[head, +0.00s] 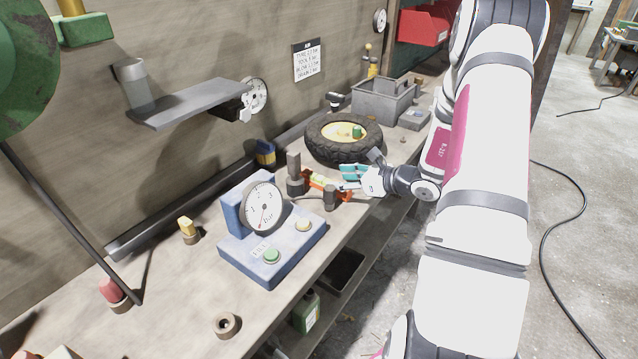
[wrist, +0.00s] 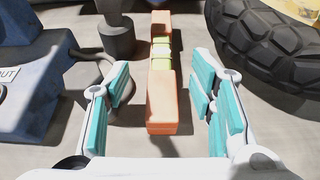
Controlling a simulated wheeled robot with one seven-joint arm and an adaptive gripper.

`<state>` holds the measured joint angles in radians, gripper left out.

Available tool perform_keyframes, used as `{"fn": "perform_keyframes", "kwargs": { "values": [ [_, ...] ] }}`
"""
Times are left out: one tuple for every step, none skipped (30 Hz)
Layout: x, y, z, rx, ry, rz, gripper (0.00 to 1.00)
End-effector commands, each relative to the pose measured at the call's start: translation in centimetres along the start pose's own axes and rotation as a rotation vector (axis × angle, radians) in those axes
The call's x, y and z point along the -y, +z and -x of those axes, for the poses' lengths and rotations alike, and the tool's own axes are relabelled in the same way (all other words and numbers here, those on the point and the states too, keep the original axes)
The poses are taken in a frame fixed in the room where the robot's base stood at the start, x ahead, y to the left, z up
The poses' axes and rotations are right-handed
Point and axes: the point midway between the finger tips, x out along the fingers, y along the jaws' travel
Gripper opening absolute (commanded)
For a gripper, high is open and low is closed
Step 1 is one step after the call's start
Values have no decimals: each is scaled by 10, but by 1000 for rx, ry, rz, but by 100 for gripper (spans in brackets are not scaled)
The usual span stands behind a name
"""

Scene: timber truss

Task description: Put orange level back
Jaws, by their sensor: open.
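The orange level (wrist: 160,102), with yellow-green vials in its middle, lies on the workbench in the wrist view, pointing away from me. My gripper (wrist: 161,105) is open with teal pads, one finger on each side of the level's near part and apart from it. In the head view the orange level (head: 316,182) lies between the blue gauge box and the tire, partly hidden by dark fittings and my gripper (head: 352,178). The place where the level belongs cannot be told from these frames.
A blue gauge box (head: 285,240) stands left of the level, and a black tire (head: 325,146) stands right of it. Dark cylindrical fittings (head: 295,170) stand close by. A grey bin (head: 385,103) is farther back.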

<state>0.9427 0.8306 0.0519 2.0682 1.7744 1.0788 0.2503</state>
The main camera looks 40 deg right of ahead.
Motion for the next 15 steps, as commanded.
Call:
{"fn": "perform_keyframes", "kwargs": {
  "values": [
    [-1, 0, -7, 0, 2, 1, 50],
    [-1, 0, -10, 0, 3, 1, 50],
    [-1, 0, -13, -1, 2, 1, 50],
    [-1, 0, -15, -1, 2, 1, 50],
    [0, 0, -16, -1, 1, 1, 50],
    [0, 0, -17, -1, 0, 1, 50],
    [0, 0, -18, -1, 0, 1, 50],
    [0, 0, -19, -1, 0, 1, 50],
    [0, 0, -22, -1, 1, 1, 50],
    [0, 0, -24, 0, 2, 1, 50],
    [0, 0, -27, 0, 2, 1, 50],
    [0, 0, -32, 0, 4, 2, 50],
    [0, 0, -37, 0, 4, 2, 50],
    [0, -1, -41, 0, 4, 1, 50],
    [0, -1, -47, 0, 3, 1, 50]
  ]
}}
